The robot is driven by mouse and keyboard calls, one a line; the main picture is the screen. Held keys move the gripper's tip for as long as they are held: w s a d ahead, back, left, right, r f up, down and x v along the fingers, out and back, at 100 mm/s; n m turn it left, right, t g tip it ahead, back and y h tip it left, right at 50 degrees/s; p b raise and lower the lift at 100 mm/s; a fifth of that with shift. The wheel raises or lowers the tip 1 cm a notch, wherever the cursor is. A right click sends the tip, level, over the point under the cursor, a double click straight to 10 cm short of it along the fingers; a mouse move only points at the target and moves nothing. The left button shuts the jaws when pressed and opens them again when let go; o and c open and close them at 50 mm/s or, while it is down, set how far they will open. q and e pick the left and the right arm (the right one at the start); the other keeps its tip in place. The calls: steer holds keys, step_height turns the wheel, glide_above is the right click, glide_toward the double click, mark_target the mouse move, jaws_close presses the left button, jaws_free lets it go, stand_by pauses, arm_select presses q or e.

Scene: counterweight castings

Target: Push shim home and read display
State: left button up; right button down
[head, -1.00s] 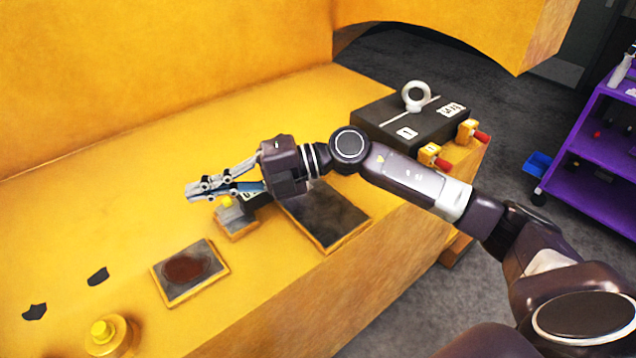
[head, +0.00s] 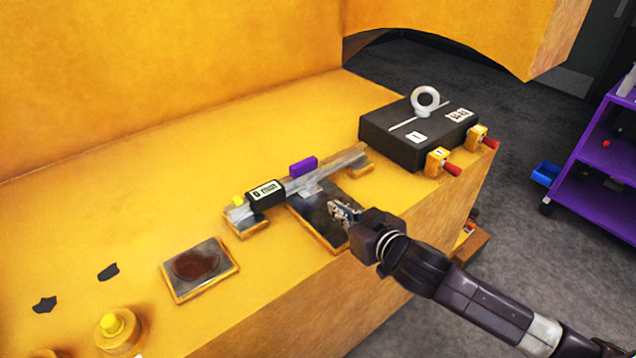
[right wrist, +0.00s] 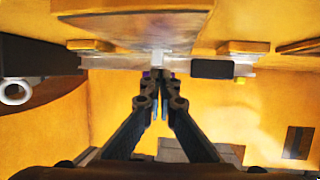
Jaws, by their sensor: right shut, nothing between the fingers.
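A metal bar (head: 330,172) lies across pads on the yellow casting. Near its left end sits a black display box (head: 266,193); its small white face seems to read "0 mm". A purple block (head: 303,167) stands at the bar's far side; I cannot tell whether it is the shim. My right gripper (head: 342,209) is shut and empty, in front of the bar, over the dark plate. In the right wrist view its fingertips (right wrist: 155,77) meet below a small pale piece (right wrist: 158,60) at the bar; contact is unclear. My left gripper is out of view.
A black block with a ring (head: 418,138) stands at the right, with two red-handled clamps (head: 440,163) before it. A framed dark plate (head: 325,213), a stained plate (head: 200,269) and a yellow knob (head: 115,330) lie along the front. The back left surface is clear.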

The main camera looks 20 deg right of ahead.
mark_target(311, 186)
steer(key=w+p, duration=0.1)
steer(key=w, duration=0.2)
steer(key=w+a, duration=0.1)
steer(key=w, duration=0.3)
steer(key=w+a+p, duration=0.1)
steer(key=w, duration=0.3)
steer(key=shift+r+p, duration=0.15)
steer(key=shift+p, duration=0.15)
steer(key=shift+w+a+f, duration=0.1)
steer(key=shift+w+f, duration=0.2)
steer(key=shift+f, duration=0.6)
steer(key=shift+s, duration=0.1)
steer(key=shift+s+f, duration=0.1)
steer(key=shift+f, duration=0.1)
steer(key=shift+s+f+p, duration=0.15)
steer(key=shift+s+p, duration=0.2)
steer(key=shift+s, duration=0.2)
steer(key=shift+r+p, duration=0.7)
steer(key=shift+p, duration=0.15)
steer(key=shift+w+d, duration=0.2)
